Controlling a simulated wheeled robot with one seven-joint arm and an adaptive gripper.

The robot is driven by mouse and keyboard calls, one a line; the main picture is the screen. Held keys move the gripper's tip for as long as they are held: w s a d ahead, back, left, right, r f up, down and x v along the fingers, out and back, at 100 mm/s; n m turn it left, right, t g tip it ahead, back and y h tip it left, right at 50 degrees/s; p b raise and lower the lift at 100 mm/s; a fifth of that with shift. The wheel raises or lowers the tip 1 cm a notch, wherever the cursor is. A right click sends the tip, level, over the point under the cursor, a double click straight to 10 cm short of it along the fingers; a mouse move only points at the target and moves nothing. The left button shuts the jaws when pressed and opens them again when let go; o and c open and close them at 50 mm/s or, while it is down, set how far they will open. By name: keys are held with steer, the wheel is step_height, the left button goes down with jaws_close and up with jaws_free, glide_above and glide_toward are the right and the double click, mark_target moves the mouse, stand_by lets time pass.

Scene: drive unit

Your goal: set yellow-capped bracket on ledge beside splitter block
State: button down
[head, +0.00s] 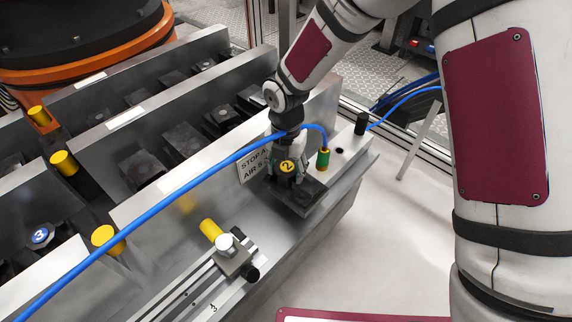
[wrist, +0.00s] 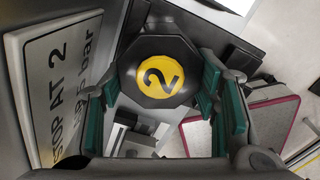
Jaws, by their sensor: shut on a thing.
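The bracket is dark, with a flat black base (head: 300,195) and a yellow round cap (head: 287,167) marked 2. In the wrist view its dark octagonal top with the yellow cap (wrist: 159,74) sits between the green finger pads. My gripper (head: 284,160) is shut on the bracket from above. The base is level over the metal ledge (head: 215,213); I cannot tell whether it touches it. The splitter block (head: 346,148), pale with a green-and-yellow hose fitting and a black knob, is just right of and behind the bracket.
A sign (head: 252,167) reading STOP AT 2 stands close to the left of my gripper; it also shows in the wrist view (wrist: 60,85). A blue hose (head: 180,185) crosses in front.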

mark_target(286, 184)
steer(key=shift+f+b, duration=1.15)
steer(key=shift+f, duration=1.55)
steer(key=shift+f, duration=0.1)
steer(key=c, duration=0.6)
jaws_free()
step_height(286, 184, up, 12)
steer(key=p, duration=0.4)
steer(key=shift+p, duration=0.35)
